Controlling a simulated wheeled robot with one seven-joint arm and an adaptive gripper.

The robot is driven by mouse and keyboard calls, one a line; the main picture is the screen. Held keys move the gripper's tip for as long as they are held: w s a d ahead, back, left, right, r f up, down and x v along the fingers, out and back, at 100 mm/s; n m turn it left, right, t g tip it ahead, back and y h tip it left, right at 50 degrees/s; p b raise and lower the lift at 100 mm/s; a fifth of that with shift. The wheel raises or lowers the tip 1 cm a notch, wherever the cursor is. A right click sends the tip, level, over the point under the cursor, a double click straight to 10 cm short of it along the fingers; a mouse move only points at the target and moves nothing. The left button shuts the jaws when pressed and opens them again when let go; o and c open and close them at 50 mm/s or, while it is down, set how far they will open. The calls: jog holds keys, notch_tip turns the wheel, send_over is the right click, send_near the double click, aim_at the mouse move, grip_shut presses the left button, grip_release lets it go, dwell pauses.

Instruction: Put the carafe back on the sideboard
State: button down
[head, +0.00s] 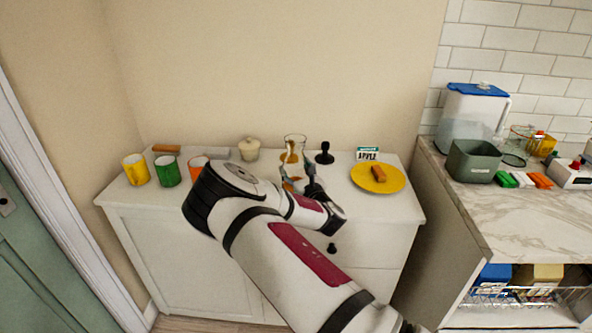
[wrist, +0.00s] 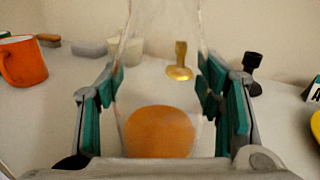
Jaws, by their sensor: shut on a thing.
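The clear glass carafe (head: 294,144) is above the white sideboard (head: 350,205), near its middle, upright. My gripper (head: 298,178) is shut on it from the front. In the wrist view the carafe (wrist: 150,70) stands between the green-padded fingers of my gripper (wrist: 160,92), and its walls are see-through. An orange-brown round patch (wrist: 158,132) shows at its lower part; I cannot tell if it is inside or beneath. My arm and fingers hide the carafe's foot in the head view, so I cannot tell whether it touches the sideboard top.
Behind the carafe is a brass stamp-like object (wrist: 180,62). Left are a lidded cream pot (head: 249,149) and yellow (head: 135,170), green (head: 167,171) and orange (wrist: 22,62) mugs. Right are a black stamp-like object (head: 324,153), a small sign (head: 367,154) and a yellow plate (head: 360,182).

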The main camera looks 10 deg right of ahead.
jog(key=shift+c, duration=2.3)
grip_release()
jog(key=shift+f, duration=0.1)
